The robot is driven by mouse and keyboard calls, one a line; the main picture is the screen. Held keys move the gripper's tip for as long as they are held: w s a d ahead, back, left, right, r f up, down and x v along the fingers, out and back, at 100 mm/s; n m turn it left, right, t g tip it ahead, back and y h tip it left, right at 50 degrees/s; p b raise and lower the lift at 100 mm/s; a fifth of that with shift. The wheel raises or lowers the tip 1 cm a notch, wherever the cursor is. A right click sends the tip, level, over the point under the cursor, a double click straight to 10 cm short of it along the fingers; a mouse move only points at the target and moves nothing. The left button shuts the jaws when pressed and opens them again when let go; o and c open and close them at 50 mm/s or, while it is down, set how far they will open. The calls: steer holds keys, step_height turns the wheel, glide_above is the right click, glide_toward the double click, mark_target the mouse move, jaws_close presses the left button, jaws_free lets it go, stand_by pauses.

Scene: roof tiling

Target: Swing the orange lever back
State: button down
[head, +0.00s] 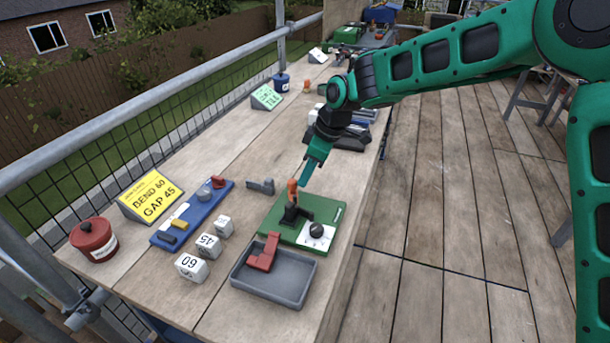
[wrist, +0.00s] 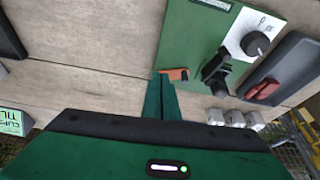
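The lever has an orange handle (head: 292,190) on a black mount (head: 292,213), fixed to a green board (head: 325,211). In the head view the handle stands roughly upright. My gripper (head: 304,182) is just right of the handle's top, very close to it; I cannot tell whether they touch. In the wrist view my gripper's green fingers (wrist: 160,76) lie together with no clear gap. The orange handle (wrist: 176,74) shows at their tips, partly hidden. The black mount (wrist: 216,70) is to the right of it.
A white plate with a black knob (head: 317,231) is on the board's near side. A grey tray (head: 272,291) holds a red piece (head: 264,252). Numbered white blocks (head: 191,267), a blue rack (head: 190,216), a yellow sign (head: 150,194) and a red pot (head: 94,239) stand left.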

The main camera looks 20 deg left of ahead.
steer(key=shift+s+a, duration=0.1)
steer(key=shift+a, duration=0.05)
stand_by(0.3)
steer(key=shift+d, duration=0.4)
steer(key=d, duration=0.1)
steer(key=d+r, duration=0.1)
steer(key=d, duration=0.2)
steer(key=shift+w+r, duration=0.15)
steer(key=shift+w, duration=0.2)
steer(key=v, duration=0.8)
steer(key=shift+r, duration=0.4)
steer(key=shift+d, duration=0.15)
